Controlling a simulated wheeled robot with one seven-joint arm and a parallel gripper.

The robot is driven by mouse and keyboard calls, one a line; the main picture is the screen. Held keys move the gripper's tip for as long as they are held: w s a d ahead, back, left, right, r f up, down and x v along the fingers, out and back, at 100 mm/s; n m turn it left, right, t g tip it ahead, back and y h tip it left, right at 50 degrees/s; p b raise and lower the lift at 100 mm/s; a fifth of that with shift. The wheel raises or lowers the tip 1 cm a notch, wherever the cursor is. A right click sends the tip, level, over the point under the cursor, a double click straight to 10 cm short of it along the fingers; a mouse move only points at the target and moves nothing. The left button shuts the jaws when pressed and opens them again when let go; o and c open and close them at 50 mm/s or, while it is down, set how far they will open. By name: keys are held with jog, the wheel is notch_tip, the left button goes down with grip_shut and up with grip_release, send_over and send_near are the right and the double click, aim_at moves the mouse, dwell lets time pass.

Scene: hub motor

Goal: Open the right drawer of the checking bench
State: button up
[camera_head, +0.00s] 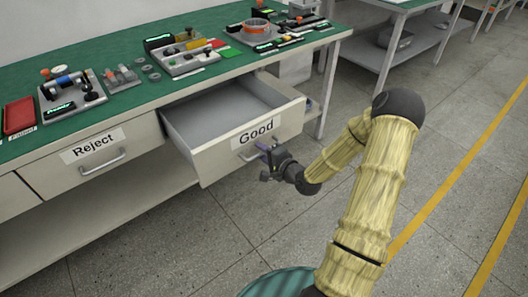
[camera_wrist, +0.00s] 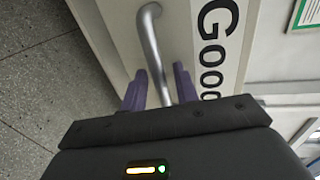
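The right drawer (camera_head: 222,148) of the checking bench (camera_head: 130,111), labelled "Good", stands pulled out and its empty inside shows. Its metal bar handle (camera_wrist: 152,48) runs down between the two purple fingers of my gripper (camera_wrist: 158,88) in the wrist view. The fingers stand on either side of the bar; whether they touch it is not clear. In the head view my gripper (camera_head: 266,152) is at the front of this drawer, and part of the handle is hidden behind it. The "Good" label (camera_wrist: 218,45) also shows in the wrist view.
The "Reject" drawer (camera_head: 92,155) to the left is shut. Fixtures, small parts and a red tray (camera_head: 19,115) lie on the green bench top. A second bench (camera_head: 405,5) stands at the back right. The grey tiled floor (camera_head: 450,110) on the right is open.

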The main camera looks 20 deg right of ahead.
jog(key=shift+d, duration=0.1)
jog(key=p+v, duration=0.5)
jog(key=v, duration=1.2)
jog(key=shift+s, duration=0.2)
